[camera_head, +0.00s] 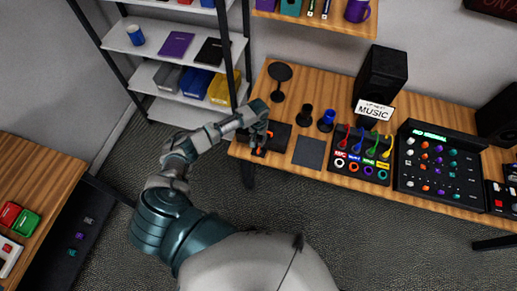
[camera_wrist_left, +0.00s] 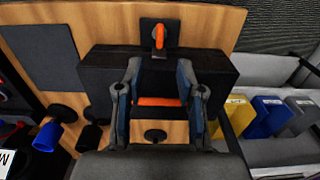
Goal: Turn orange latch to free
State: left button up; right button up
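The orange latch (camera_wrist_left: 159,37) stands on a small black plate at the table's edge, in front of a black box (camera_wrist_left: 100,75), in the left wrist view. The box (camera_head: 281,136) also shows in the head view, partly hidden by my gripper. My left gripper (camera_wrist_left: 159,68) is open, with its two fingers apart over the box and short of the latch in the picture. An orange strip (camera_wrist_left: 160,101) shows between the fingers. In the head view my left gripper (camera_head: 262,122) is over the box's left end. My right gripper is not in view.
A dark square pad (camera_head: 309,152) lies right of the box. Black and blue knobs (camera_head: 327,120), a panel with coloured cables (camera_head: 362,155) and a speaker (camera_head: 381,75) stand further right. A shelf (camera_head: 180,88) stands left of the table.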

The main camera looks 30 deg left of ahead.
aim_at(258, 150)
pick_arm(q)
notch_tip(258, 150, down, 10)
jog(key=shift+f+b, duration=0.2)
jog(key=shift+b, duration=0.3)
grip_shut()
